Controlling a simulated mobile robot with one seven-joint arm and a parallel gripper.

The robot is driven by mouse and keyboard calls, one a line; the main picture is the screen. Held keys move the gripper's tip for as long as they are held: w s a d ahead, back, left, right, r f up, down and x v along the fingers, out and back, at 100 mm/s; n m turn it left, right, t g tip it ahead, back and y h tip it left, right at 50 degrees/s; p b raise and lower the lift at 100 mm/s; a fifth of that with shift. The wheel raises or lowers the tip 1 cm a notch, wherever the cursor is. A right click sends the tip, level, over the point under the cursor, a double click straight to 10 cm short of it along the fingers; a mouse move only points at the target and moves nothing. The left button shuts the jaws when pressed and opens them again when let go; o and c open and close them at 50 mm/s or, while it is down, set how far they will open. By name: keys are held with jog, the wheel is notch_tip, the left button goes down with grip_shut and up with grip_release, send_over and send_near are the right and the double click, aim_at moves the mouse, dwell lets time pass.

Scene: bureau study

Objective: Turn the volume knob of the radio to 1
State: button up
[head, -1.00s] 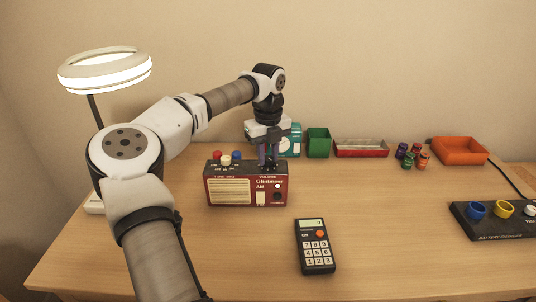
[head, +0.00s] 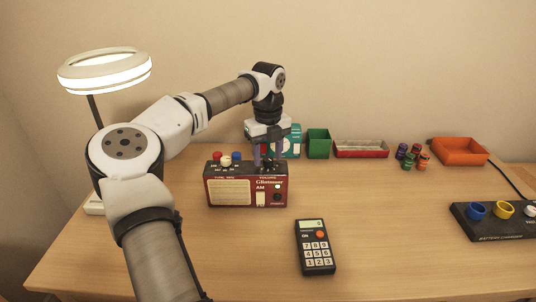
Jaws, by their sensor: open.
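The red radio (head: 247,186) stands upright on the desk left of centre, with a cream speaker grille on its front. Red, white and blue knobs sit on the left of its top. A label that seems to read "VOLUME" is on the right of its top. My gripper (head: 269,163) points straight down over that right part, with its two fingers apart and their tips at the level of the radio's top. The volume knob is not clearly visible; the fingers cover that spot. I cannot tell whether they touch it or where it points.
A black calculator (head: 315,247) lies in front of the radio. Behind stand a teal box (head: 293,143), a green bin (head: 318,143) and a red tray (head: 361,148). Several small batteries (head: 412,156), an orange bin (head: 459,151) and a battery charger (head: 498,221) are at right. A lit lamp (head: 105,69) stands left.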

aim_at(268, 158)
notch_tip(268, 158, up, 14)
jog(key=shift+f, duration=0.25)
dwell(0.3)
